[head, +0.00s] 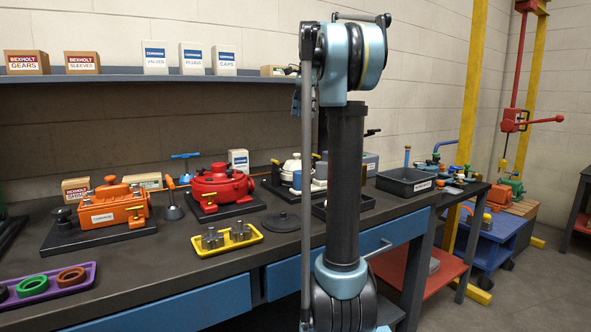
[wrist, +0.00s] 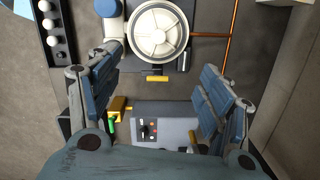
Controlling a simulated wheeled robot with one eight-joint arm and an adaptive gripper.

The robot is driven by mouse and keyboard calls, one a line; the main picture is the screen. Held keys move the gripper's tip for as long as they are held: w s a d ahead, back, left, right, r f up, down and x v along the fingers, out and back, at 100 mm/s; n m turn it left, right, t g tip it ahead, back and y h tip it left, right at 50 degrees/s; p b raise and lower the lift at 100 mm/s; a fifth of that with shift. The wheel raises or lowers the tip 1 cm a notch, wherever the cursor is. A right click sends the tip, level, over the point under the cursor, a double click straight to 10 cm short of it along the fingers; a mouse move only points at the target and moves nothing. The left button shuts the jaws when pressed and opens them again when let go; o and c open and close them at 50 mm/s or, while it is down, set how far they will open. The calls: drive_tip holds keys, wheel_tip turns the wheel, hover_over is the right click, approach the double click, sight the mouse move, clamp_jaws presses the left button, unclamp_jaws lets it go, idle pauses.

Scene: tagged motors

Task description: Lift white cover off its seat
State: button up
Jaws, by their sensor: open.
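The white cover (wrist: 158,30) is round with raised spokes and sits on the white motor's dark base at the top of the wrist view. In the head view the white cover (head: 292,163) shows on the workbench, just left of my arm, and its right side is partly hidden. My gripper (wrist: 160,75) is open and empty, with one finger to each side in the wrist view. The cover lies beyond the fingertips, apart from them. In the head view my gripper is mostly hidden behind my own arm.
A grey box (wrist: 150,125) with a small panel lies between the fingers in the wrist view. A copper rod (wrist: 229,45) runs beside the cover. A tray with white balls (wrist: 47,30) is at left. A red motor (head: 220,186) and yellow tray (head: 228,238) stand on the bench (head: 170,255).

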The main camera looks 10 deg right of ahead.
sight(297, 155)
drive_tip(key=f, duration=0.5)
drive_tip(key=a+f, duration=0.1)
drive_tip(key=f, duration=0.5)
drive_tip(key=a+f, duration=0.1)
drive_tip(key=f, duration=0.4)
drive_tip(key=shift+s+f, duration=0.15)
drive_tip(key=shift+s, duration=0.35)
clamp_jaws()
